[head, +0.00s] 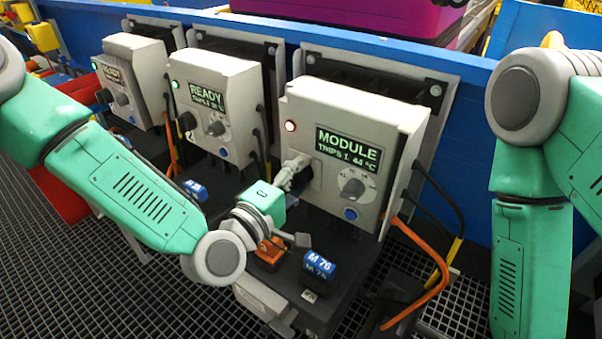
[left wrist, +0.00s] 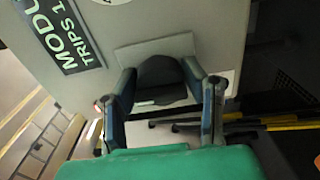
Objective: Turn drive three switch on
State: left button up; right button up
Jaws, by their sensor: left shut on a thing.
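The right-hand drive box (head: 310,105) is light grey. Its display (head: 347,148) reads MODULE, TRIPS 1, 44 °C, and a red lamp (head: 290,126) glows at its upper left. A dial (head: 353,188) and a blue button (head: 351,214) sit below the display. My left gripper (head: 297,168) is at the lower left of this panel. In the left wrist view its fingers (left wrist: 160,78) stand on either side of a black rotary switch (left wrist: 160,71) and grip it. The fingers largely hide the switch in the head view. My right gripper is out of the picture.
Two similar boxes, a middle one (head: 232,76) and a left one (head: 140,52), show READY. A blue M 76 block (head: 319,263) stands below my left forearm's end. Orange cables (head: 437,290) hang at right. A blue rail (head: 340,40) runs behind.

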pick_arm(q)
jog(key=shift+s+f, duration=0.3)
jog(key=shift+f, duration=0.2)
jog(key=o, duration=1.1)
jog(key=shift+r, duration=0.3)
jog(key=shift+s+a, duration=0.3)
jog(key=shift+a, duration=0.1)
jog(key=v, duration=1.1)
jog(key=shift+d, duration=0.1)
